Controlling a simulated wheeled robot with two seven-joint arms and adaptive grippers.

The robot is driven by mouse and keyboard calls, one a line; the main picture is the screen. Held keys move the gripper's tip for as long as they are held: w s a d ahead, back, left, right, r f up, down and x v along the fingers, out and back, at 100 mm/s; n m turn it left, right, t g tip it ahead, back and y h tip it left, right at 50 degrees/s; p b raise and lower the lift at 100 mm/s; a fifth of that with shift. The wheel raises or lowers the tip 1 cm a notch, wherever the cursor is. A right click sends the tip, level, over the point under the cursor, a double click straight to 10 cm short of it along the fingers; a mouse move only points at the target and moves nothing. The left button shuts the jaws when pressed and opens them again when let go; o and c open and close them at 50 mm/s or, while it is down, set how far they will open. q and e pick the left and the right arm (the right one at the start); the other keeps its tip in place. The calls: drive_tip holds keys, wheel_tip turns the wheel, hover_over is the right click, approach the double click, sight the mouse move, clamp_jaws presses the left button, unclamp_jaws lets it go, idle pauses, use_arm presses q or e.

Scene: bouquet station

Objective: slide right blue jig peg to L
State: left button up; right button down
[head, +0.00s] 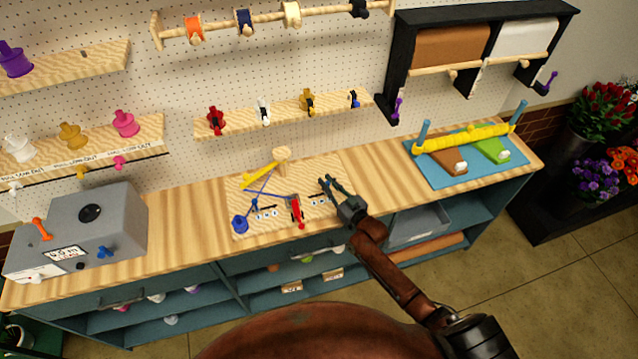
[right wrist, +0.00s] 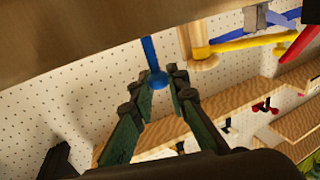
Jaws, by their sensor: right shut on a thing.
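The jig board (head: 330,163) lies on the bench, with a wooden post (head: 283,156), a yellow arm (head: 262,176), a red handle (head: 297,213) and small white size labels (head: 266,214). The left blue jig peg (head: 254,205) stands on its left part. My right gripper (head: 327,184) is over the board's right part. In the right wrist view my right gripper (right wrist: 158,82) is shut on the ball end of the right blue jig peg (right wrist: 149,55). That peg is hidden in the head view, and the label letters are too small to read. My left gripper is not in view.
A blue knob (head: 240,223) is at the board's front left corner. A grey machine (head: 88,225) stands at the bench's left, a blue mat (head: 440,180) with a yellow roll at the right. Pegboard shelves with spools (head: 285,112) hang behind. Bare bench lies either side of the board.

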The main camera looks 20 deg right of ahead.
drive_tip(key=shift+d, duration=0.3)
drive_tip(key=c, duration=2.2)
unclamp_jaws()
drive_tip(key=shift+d, duration=0.1)
drive_tip(key=o, duration=0.4)
drive_tip(key=shift+c, duration=0.2)
drive_tip(key=shift+s, duration=0.15)
drive_tip(key=v, duration=1.1)
drive_tip(key=shift+s, duration=0.4)
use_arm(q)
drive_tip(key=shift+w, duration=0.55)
